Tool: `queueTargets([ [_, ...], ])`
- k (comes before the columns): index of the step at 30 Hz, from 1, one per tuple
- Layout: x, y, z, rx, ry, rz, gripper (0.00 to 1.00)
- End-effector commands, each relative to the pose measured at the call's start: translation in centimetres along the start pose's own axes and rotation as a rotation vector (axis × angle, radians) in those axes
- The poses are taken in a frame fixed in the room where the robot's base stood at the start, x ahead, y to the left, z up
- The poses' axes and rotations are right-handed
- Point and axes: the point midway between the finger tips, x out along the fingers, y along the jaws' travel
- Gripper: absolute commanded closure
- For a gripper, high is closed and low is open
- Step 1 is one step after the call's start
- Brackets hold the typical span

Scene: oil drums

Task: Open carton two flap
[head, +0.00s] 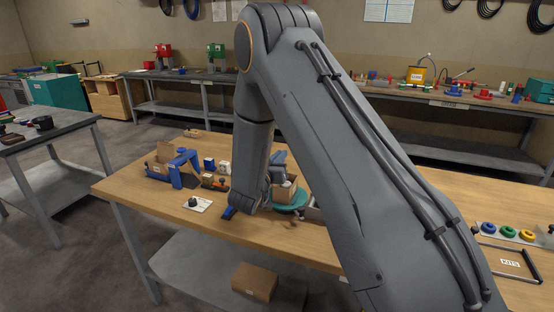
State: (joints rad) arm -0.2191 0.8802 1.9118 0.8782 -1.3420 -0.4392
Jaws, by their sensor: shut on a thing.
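A small brown carton (285,192) sits on a round teal stand (293,205) on the wooden bench. My arm hides much of its left side. My gripper (279,165) is at the top of this carton, partly behind my forearm. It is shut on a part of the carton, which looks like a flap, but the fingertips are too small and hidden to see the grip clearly. Another brown carton (168,152) with raised flaps stands by a blue frame (186,165) at the bench's left. I see no number on either carton.
Small white-and-blue boxes (224,167) and a white plate with a black knob (196,203) stand left of my arm. A tray marked KITS (508,262) lies at the right. A box (254,281) rests on the lower shelf. The bench's front left is clear.

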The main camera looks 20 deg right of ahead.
Motion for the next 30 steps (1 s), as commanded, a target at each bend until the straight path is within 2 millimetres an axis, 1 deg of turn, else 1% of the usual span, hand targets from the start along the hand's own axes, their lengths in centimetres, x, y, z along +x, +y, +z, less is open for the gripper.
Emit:
queueTargets([
  [3,0.1,0.8,0.2,0.11,0.0,0.002,1.0],
  [7,0.0,1.2,0.2,0.195,0.0,0.001,1.0],
  [11,0.0,1.5,0.2,0.227,0.0,0.0,1.0],
  [19,0.0,1.5,0.1,0.228,0.0,0.0,1.0],
  [20,0.0,1.5,0.1,0.228,0.001,0.0,0.87],
  [21,0.0,1.5,0.1,0.227,0.001,0.0,0.81],
  [22,0.0,1.5,0.1,0.227,0.0,0.0,0.79],
  [30,-0.1,1.4,0.2,0.227,0.0,0.0,0.79],
])
